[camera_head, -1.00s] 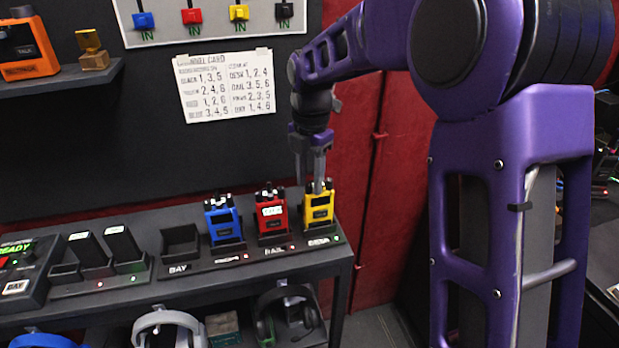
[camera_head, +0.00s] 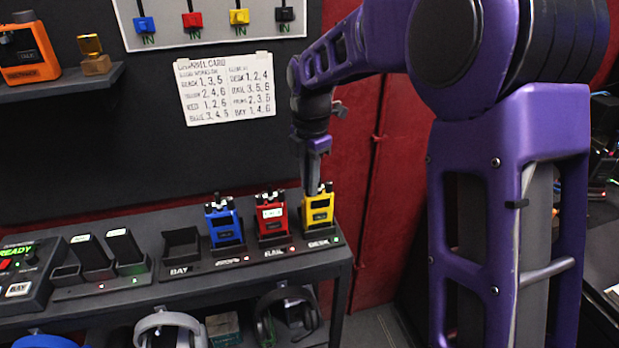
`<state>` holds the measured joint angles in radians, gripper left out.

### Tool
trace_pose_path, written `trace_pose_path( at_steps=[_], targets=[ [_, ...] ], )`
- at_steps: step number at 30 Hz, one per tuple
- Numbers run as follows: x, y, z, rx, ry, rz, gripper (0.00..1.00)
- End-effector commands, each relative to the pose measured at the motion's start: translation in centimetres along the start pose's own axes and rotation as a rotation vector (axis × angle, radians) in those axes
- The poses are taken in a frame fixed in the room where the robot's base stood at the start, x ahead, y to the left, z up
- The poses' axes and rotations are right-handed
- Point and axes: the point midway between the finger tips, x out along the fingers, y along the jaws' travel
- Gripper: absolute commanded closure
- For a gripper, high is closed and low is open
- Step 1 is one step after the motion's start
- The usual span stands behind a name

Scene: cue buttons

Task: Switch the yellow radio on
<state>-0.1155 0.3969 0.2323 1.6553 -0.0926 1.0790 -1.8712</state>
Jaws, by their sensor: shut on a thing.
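The yellow radio (camera_head: 318,209) stands upright in the rightmost charging bay on the shelf, with a green light beside its label. My gripper (camera_head: 311,189) points down at the top of the yellow radio. Its fingertips are at the knobs on the left part of the radio's top, and the jaws look closed there on a knob. The fingers partly hide the knobs, so the knob's position cannot be read.
A red radio (camera_head: 271,216) and a blue radio (camera_head: 223,221) stand close to the left, then an empty bay (camera_head: 181,244). A channel card (camera_head: 225,88) hangs on the wall. Headsets (camera_head: 169,329) sit on the lower shelf.

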Motion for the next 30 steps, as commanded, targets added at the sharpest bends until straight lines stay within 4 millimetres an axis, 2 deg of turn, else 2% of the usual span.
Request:
trace_pose_path(
  at_steps=[18,30],
  targets=[
    [0.0,0.0,-0.14,0.558,-0.012,0.001,1.0],
    [0.01,-0.04,-0.07,0.786,-0.018,0.001,1.0]
  ],
)
